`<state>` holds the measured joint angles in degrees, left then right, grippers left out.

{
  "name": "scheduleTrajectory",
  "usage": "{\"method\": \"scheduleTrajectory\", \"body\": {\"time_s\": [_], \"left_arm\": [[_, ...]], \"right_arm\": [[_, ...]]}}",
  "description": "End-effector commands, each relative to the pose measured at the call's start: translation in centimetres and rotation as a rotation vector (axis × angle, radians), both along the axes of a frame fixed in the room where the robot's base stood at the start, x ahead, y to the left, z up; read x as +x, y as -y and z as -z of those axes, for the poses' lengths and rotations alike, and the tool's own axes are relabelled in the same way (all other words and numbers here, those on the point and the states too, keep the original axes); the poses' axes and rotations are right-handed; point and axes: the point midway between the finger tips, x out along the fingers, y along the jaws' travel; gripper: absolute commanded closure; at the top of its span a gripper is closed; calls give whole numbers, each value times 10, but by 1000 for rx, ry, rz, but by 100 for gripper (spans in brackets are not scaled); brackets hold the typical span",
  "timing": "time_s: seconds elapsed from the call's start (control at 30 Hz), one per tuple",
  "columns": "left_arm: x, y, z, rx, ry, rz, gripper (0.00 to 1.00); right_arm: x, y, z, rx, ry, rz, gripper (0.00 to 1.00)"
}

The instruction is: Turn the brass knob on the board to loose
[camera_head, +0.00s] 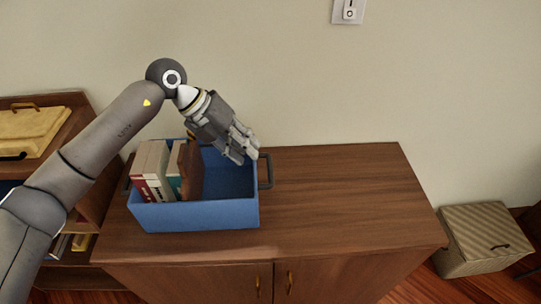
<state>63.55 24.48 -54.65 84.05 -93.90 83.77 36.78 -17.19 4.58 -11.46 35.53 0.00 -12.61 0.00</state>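My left gripper (245,154) reaches in from the upper left and points down to the right, over the right part of a blue bin (200,215). Its fingertips are small here, and I cannot tell how far apart they are. Nothing shows held in them. A brown wooden upright piece (190,168) stands in the bin beside the books, left of the gripper; I cannot tell whether it is the board. No brass knob on a board is clear to see; the gripper and wrist hide part of the bin's back. My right gripper is out of view.
Several books (152,172) stand in the bin's left part; its right part looks empty. The bin sits on a wooden cabinet (340,200) whose top is clear to the right. A woven box (484,238) stands at right, a yellow case (30,130) at left.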

Motion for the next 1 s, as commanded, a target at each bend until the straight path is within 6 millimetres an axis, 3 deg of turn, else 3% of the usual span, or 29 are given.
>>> {"method": "scheduleTrajectory", "body": {"time_s": [0.2,0.4,0.8,0.9,1.0], "left_arm": [[-14,34,-6,-167,-3,19,72],[-21,53,-13,-271,-6,20,72],[-23,58,-16,-303,-6,21,72],[-23,58,-16,-302,-5,21,85],[-24,59,-16,-308,-6,20,85]], "right_arm": [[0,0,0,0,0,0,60],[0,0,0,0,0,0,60],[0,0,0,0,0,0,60],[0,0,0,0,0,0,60],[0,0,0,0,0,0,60]]}}
